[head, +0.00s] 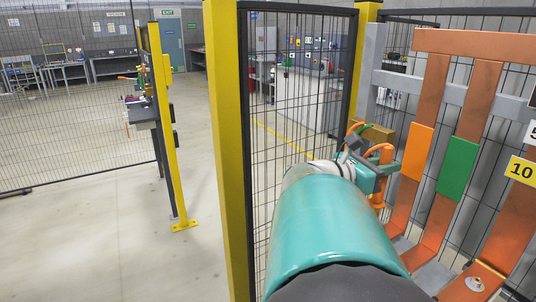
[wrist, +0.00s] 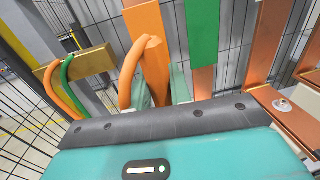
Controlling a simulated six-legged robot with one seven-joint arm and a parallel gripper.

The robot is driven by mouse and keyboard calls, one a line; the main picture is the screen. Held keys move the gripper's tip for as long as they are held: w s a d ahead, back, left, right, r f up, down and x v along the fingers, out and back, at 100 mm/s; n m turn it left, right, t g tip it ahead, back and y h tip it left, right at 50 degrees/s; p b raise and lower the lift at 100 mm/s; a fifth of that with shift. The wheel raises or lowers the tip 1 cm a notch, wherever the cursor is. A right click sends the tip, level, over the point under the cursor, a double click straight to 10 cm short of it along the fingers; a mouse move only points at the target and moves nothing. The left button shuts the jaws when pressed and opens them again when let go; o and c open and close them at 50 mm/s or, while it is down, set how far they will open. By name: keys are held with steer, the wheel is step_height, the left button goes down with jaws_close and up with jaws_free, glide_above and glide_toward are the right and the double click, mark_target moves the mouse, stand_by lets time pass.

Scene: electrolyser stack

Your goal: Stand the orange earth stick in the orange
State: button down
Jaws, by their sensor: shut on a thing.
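My gripper (wrist: 160,82) reaches forward to the copper bars and is shut on the orange earth stick (wrist: 155,70). An orange cable loops from the stick's top down beside my near finger. In the head view, the held orange stick (head: 383,157) shows at the end of my teal arm, with my gripper (head: 376,172) around it. Its lower end is hidden by my gripper body in the wrist view. An orange sleeve (head: 415,152) sits on the left copper bar, just right of the stick; it also shows in the wrist view (wrist: 147,22). I cannot tell whether they touch.
A green sleeve (head: 458,168) is on the middle copper bar. A brass-coloured block (wrist: 93,62), with an orange and a green cable over it, stands left of my gripper. A mesh fence and yellow post (head: 226,140) are close on my arm's left. Open floor lies farther left.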

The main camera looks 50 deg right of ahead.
mark_target(374, 196)
steer(key=shift+f, duration=4)
steer(key=c, duration=1.2)
jaws_free()
steer(key=v, duration=1.4)
